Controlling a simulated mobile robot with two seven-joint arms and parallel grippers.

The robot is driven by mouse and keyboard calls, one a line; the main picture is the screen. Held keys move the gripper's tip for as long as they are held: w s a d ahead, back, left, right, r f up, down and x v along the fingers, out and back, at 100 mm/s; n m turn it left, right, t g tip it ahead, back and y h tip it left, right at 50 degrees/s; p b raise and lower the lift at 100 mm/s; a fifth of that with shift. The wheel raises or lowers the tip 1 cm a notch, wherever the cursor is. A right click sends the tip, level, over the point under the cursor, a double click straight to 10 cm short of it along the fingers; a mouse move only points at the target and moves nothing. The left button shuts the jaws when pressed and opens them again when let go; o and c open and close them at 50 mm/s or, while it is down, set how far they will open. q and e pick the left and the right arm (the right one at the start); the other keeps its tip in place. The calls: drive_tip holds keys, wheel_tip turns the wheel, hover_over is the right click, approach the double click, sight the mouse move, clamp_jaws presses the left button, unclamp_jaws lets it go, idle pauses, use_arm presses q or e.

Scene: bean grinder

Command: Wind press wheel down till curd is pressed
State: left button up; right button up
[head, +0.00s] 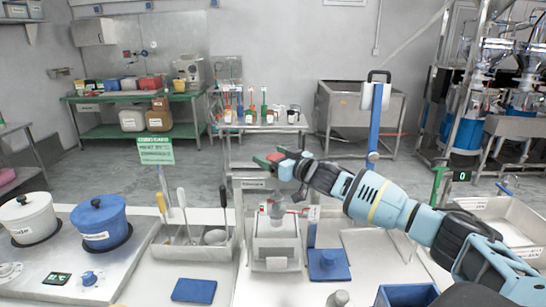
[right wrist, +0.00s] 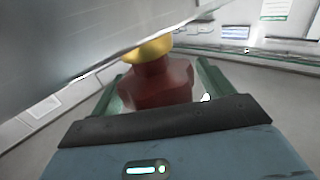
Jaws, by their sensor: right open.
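The press, as far as I can tell, is the white box-like stand (head: 277,248) at the front middle in the head view, with a grey part (head: 277,209) on top. I cannot make out its wheel or the curd clearly. My right gripper (head: 270,160) is above the stand, reaching in from the right. It is open. In the right wrist view, a dark red piece (right wrist: 158,85) with a yellow round part (right wrist: 148,50) behind it shows between the green fingers. I cannot tell whether the fingers touch it. My left gripper is not in view.
Left are a white pot (head: 27,220), a blue pot (head: 100,223) and a tool tray (head: 190,250). A blue mat (head: 194,291) and a blue block (head: 328,265) lie in front. A blue post (head: 375,125) rises at right. A pale tray (head: 505,225) is far right.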

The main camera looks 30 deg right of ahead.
drive_tip(key=shift+w, duration=0.1)
drive_tip(key=shift+c, duration=0.3)
drive_tip(key=c, duration=0.9)
drive_tip(key=shift+c, duration=0.2)
drive_tip(key=shift+f+m+h, duration=0.1)
drive_tip(key=shift+m+h, duration=0.3)
drive_tip(key=shift+h, duration=0.2)
